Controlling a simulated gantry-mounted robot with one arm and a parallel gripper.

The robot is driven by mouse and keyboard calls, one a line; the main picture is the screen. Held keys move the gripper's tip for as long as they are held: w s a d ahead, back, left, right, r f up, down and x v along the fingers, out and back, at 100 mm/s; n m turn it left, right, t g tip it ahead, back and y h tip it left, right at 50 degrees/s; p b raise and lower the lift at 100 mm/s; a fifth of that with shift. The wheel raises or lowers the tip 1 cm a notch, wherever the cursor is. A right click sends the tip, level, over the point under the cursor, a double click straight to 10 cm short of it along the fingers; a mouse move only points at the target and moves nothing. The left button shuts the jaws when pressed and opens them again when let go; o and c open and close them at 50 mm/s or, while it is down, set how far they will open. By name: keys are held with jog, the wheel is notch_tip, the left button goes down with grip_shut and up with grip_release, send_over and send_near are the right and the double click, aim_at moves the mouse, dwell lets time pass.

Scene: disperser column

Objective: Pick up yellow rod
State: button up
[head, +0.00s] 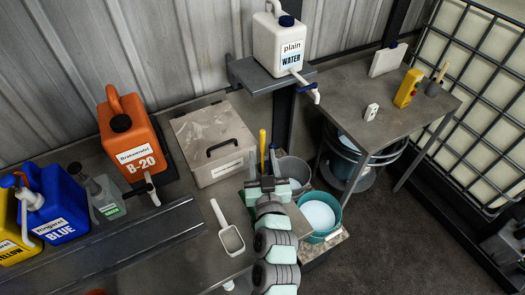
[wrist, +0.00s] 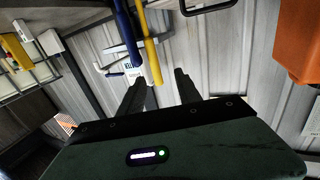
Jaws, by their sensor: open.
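The yellow rod (head: 262,142) stands roughly upright beside the grey lidded box in the head view. Its lower part is hidden behind my arm and gripper (head: 268,186). In the wrist view, the yellow rod (wrist: 148,42) comes down from the top edge, and its end shows near the gap between the two dark fingers of my gripper (wrist: 161,82). The fingers are apart, with no visible grip on the rod. I cannot tell how far the rod is from them. A blue rod (wrist: 128,32) is close beside the yellow one.
The grey lidded box (head: 205,150) is left of the rods, and a grey bucket (head: 294,170) is right. A teal bucket (head: 320,215) and a white scoop (head: 230,238) flank my arm. A water canister (head: 280,45) stands on a shelf above.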

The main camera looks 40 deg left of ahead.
aim_at(263, 140)
jog(key=x, duration=0.4)
jog(key=shift+w+a+p, duration=0.25)
jog(key=shift+p, duration=0.15)
jog(key=x, duration=0.3)
jog(key=p+x, duration=0.1)
jog(key=x, duration=0.1)
jog(key=shift+w+d+r, duration=0.15)
jog(key=shift+w+d, duration=0.15)
jog(key=shift+w+a, duration=0.3)
jog(key=shift+a, duration=0.1)
jog(key=shift+d, duration=0.1)
grip_shut()
